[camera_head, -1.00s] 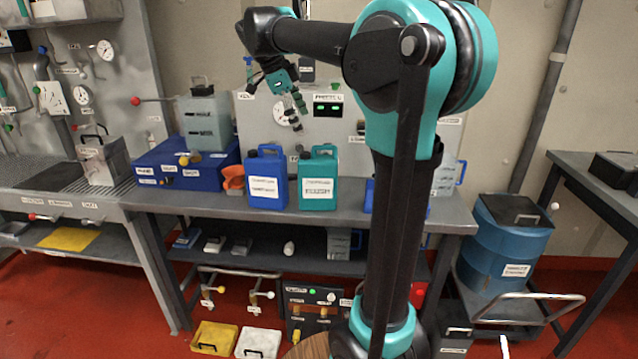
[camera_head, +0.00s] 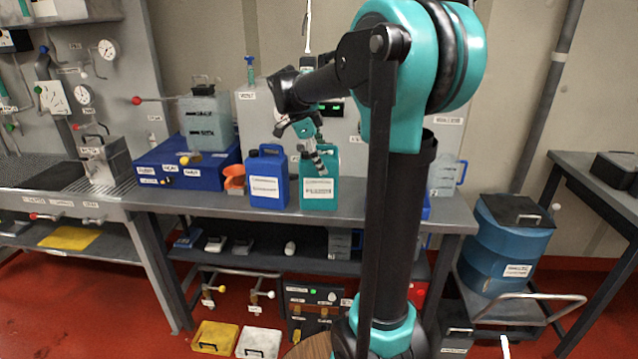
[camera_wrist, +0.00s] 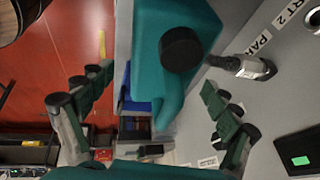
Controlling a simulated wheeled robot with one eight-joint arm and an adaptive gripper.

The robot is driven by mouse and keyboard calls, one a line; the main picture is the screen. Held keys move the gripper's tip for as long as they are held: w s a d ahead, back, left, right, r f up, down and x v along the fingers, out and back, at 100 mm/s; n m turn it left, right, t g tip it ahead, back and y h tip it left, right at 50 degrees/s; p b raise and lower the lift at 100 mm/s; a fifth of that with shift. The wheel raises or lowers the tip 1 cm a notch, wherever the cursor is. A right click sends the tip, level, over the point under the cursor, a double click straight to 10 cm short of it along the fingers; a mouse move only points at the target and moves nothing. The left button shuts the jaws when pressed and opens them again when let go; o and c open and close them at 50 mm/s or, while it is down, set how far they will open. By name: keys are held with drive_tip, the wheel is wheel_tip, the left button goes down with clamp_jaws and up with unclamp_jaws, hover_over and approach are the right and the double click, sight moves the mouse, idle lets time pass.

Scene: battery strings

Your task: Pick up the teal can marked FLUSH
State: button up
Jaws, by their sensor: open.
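The teal can (camera_head: 319,200) stands upright on the grey bench, its white label too small to read for sure. In the wrist view the teal can (camera_wrist: 205,25) is close, with its dark round cap in sight, and reaches between the spread fingers. My gripper (camera_head: 318,163) is over the can's upper part in the head view and hides its cap and handle. In the wrist view my gripper (camera_wrist: 150,115) is open, one finger to each side, and I see no grip on the can.
A blue can (camera_head: 267,180) stands close to the left of the teal can. An orange funnel-like piece (camera_head: 233,180) and a blue case (camera_head: 185,165) are further left. A grey panel (camera_head: 365,130) rises behind. The bench front (camera_head: 240,212) is clear.

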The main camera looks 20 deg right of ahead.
drive_tip(key=shift+d+f, duration=0.2)
drive_tip(key=shift+f, duration=0.15)
drive_tip(key=shift+c, duration=0.2)
drive_tip(key=c, duration=1.6)
drive_tip(key=shift+r, duration=0.1)
